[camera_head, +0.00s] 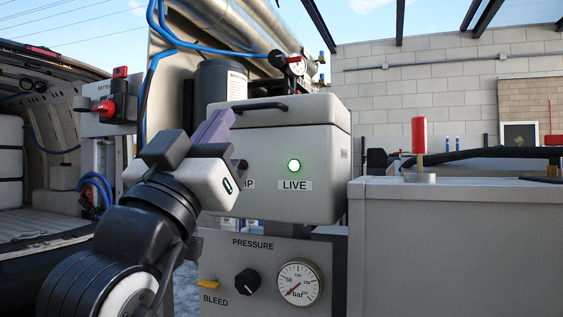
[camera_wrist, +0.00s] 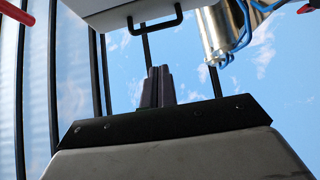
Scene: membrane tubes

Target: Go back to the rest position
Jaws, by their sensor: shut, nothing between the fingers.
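My gripper (camera_head: 216,126) is in front of the left part of a grey box (camera_head: 318,135) in the head view. Its fingers point up and are shut with nothing between them. The wrist view shows the shut fingers (camera_wrist: 158,87) against the sky, with the box's dark handle (camera_wrist: 155,22) beyond them. My gripper hides part of the box's left side and part of a label there.
A red-handled switch (camera_head: 119,98) is at left. A grey cabinet (camera_head: 460,240) stands at right.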

